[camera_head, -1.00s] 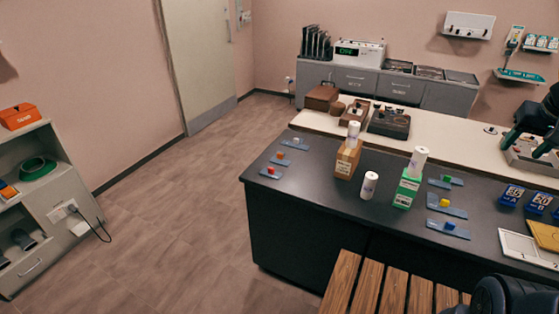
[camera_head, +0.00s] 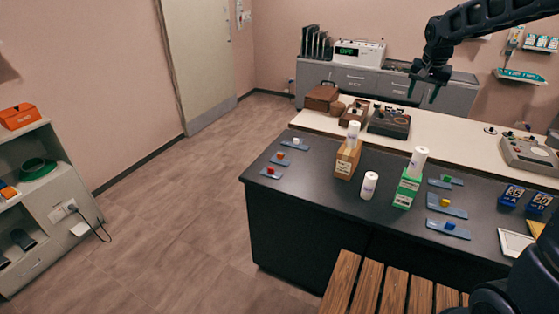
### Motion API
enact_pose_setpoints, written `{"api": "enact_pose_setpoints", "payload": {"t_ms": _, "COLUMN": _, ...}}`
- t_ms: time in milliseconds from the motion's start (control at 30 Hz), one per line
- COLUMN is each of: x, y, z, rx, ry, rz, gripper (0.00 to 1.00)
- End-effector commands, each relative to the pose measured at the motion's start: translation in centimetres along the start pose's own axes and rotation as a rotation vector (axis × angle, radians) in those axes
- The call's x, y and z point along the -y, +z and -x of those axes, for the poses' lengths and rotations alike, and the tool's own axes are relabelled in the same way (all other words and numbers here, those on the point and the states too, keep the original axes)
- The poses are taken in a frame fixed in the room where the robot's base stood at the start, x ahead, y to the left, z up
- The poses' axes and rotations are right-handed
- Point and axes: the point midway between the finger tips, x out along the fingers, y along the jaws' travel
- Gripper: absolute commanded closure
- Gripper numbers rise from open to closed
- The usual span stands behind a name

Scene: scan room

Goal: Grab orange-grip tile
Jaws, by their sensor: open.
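The orange-grip tile (camera_head: 279,160) is a small blue-grey plate with an orange block on top. It lies near the left end of the dark counter, between a white-grip tile (camera_head: 295,146) behind it and a red-grip tile (camera_head: 271,174) in front. My gripper (camera_head: 422,94) is open and empty at the upper right, fingers pointing down. In the picture it is well to the right of the orange-grip tile and far above it, over the back of the counter area. Nothing hides the orange-grip tile.
A cardboard box (camera_head: 345,162) and a green box (camera_head: 407,190), each with a white cylinder on top, and a lone white cylinder (camera_head: 369,186) stand mid-counter. Tiles with green, yellow and blue (camera_head: 448,230) grips lie right. The counter (camera_head: 318,186) is clear right of the orange-grip tile.

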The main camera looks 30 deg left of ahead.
Motion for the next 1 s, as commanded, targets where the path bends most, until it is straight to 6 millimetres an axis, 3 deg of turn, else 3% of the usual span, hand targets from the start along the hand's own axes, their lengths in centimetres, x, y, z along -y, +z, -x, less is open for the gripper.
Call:
{"api": "enact_pose_setpoints", "payload": {"t_ms": 33, "x": 2.0, "y": -0.5, "z": -1.1, "rx": 0.004, "ry": 0.002, "rz": 0.005, "gripper": 0.47}}
{"api": "enact_pose_setpoints", "payload": {"t_ms": 233, "x": 9.3, "y": -1.8, "z": -4.8, "rx": 0.004, "ry": 0.011, "rz": 0.005, "gripper": 0.47}}
{"api": "enact_pose_setpoints", "payload": {"t_ms": 500, "x": 19.6, "y": -1.4, "z": -10.4, "rx": -0.003, "ry": 0.025, "rz": 0.009, "gripper": 0.47}}
{"api": "enact_pose_setpoints", "payload": {"t_ms": 767, "x": 29.9, "y": 1.4, "z": -16.3, "rx": -0.021, "ry": 0.035, "rz": 0.02, "gripper": 0.47}}
{"api": "enact_pose_setpoints", "payload": {"t_ms": 1000, "x": 39.0, "y": 6.2, "z": -22.0, "rx": -0.043, "ry": 0.04, "rz": 0.035, "gripper": 0.47}}
